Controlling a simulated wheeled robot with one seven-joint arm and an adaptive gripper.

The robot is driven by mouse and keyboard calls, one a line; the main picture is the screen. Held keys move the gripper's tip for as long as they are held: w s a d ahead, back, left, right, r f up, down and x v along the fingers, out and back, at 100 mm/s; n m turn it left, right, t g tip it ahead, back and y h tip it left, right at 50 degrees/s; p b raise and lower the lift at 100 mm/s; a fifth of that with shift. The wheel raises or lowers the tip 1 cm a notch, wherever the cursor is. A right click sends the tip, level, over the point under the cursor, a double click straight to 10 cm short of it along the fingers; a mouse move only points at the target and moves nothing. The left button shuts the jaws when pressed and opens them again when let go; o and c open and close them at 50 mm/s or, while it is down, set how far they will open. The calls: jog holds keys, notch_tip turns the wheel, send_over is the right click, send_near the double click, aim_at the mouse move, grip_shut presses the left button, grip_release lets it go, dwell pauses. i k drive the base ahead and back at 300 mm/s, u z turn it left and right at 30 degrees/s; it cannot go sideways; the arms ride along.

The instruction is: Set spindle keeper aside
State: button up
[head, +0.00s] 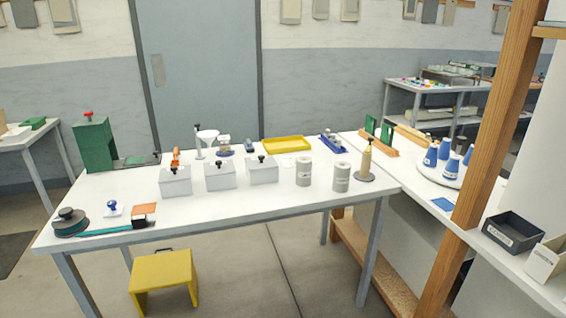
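A spindle (366,160) with a tan body stands upright on a round grey base at the right end of the white table. A small dark knob (370,140) sits on its top; it may be the spindle keeper, but it is too small to tell. A green press-like machine (95,145) with a red knob stands at the table's far left. My gripper is not in view.
The white table (240,205) also holds three lidded boxes (220,176), two grey cylinders (342,177), a yellow tray (287,144) and a dark round reel (69,222). Its front middle is clear. A yellow stool (162,272) and a wooden post (488,120) stand nearby.

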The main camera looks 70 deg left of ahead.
aim_at(370, 140)
jog(key=u, duration=1.75)
jog(key=i, duration=1.3)
jog(key=u, duration=2.55)
jog(key=k, duration=1.45)
jog(key=z, duration=1.3)
